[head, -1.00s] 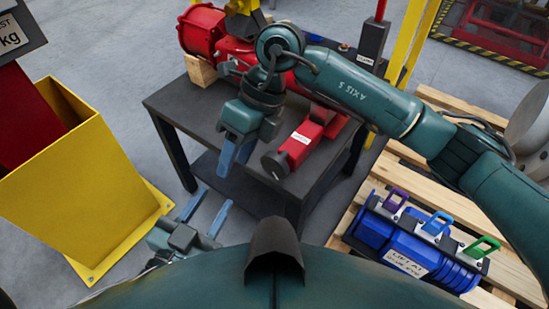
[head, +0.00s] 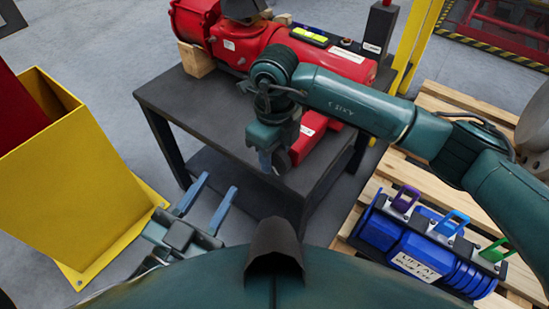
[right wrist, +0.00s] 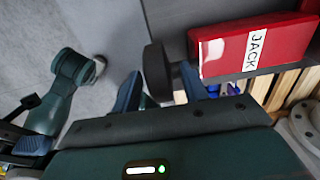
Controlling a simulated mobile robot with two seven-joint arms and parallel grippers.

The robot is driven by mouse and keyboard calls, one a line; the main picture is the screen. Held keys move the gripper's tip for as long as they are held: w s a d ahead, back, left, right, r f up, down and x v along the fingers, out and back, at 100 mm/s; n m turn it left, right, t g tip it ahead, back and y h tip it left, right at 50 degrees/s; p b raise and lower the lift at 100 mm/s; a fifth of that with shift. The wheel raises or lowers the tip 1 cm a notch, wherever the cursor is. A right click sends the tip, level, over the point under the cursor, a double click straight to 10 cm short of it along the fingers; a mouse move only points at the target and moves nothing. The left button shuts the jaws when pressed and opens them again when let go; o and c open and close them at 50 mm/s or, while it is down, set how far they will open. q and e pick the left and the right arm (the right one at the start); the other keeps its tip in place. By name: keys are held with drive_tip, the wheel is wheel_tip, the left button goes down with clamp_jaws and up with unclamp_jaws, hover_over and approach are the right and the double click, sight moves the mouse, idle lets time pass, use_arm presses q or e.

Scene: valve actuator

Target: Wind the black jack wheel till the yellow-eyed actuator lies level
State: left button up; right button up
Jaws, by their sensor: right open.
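The red actuator (head: 270,38) lies across the top of the black table; I cannot tell from this angle whether it is level. The red jack (head: 322,142) sits in front of it, and its label reads JACK in the right wrist view (right wrist: 255,45). The black jack wheel (right wrist: 156,72) is on the jack's end, seen nearly edge-on. My right gripper (right wrist: 160,74) is open, with one blue finger on each side of the wheel; contact cannot be told. In the head view it partly hides the wheel. My left gripper (head: 210,188) is open and empty, left of the table.
A yellow bin (head: 75,180) stands at the left. A blue unit (head: 410,245) with purple, blue and green eyes rests on a wooden pallet (head: 440,105) at the right. Grey floor is clear behind the bin. A yellow post (head: 415,45) stands behind the table.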

drive_tip(key=shift+f, duration=0.7)
drive_tip(key=shift+c, duration=0.5)
